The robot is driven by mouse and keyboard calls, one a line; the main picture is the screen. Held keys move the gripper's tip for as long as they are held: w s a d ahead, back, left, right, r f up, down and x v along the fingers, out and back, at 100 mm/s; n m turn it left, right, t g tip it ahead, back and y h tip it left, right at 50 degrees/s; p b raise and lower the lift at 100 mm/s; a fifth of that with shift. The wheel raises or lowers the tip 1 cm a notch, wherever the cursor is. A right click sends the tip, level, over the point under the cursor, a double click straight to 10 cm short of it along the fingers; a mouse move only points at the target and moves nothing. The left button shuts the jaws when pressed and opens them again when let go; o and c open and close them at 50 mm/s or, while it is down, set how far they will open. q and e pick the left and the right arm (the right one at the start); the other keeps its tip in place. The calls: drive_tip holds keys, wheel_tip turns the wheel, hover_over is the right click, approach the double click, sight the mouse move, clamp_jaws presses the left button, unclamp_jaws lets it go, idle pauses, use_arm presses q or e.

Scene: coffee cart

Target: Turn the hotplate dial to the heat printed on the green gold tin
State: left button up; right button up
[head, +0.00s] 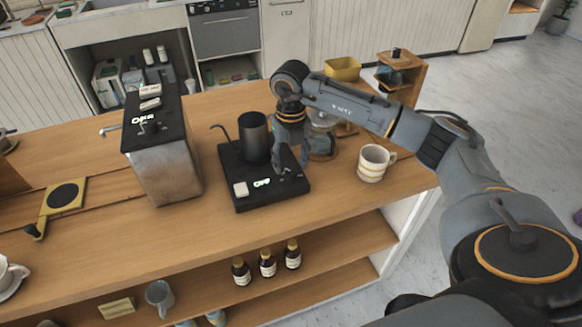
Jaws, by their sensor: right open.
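The black hotplate (264,201) sits on the wooden counter with a dark gooseneck kettle (253,138) on it. My right gripper (291,167) is open, pointing down over the front right part of the hotplate, right of the kettle. No dial can be made out; the fingers cover that part of the hotplate. I cannot pick out a green gold tin. My left gripper is not in view.
A tall metal machine (165,172) with a black top stands left of the hotplate. A striped mug (373,164) is close on the right, and a glass vessel (322,142) is behind the gripper. Small bottles (267,263) stand on the shelf below. Counter in front of the hotplate is clear.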

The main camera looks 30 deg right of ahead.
sight(291, 172)
wheel_tip(291, 172, up, 9)
idle(0.3)
idle(0.5)
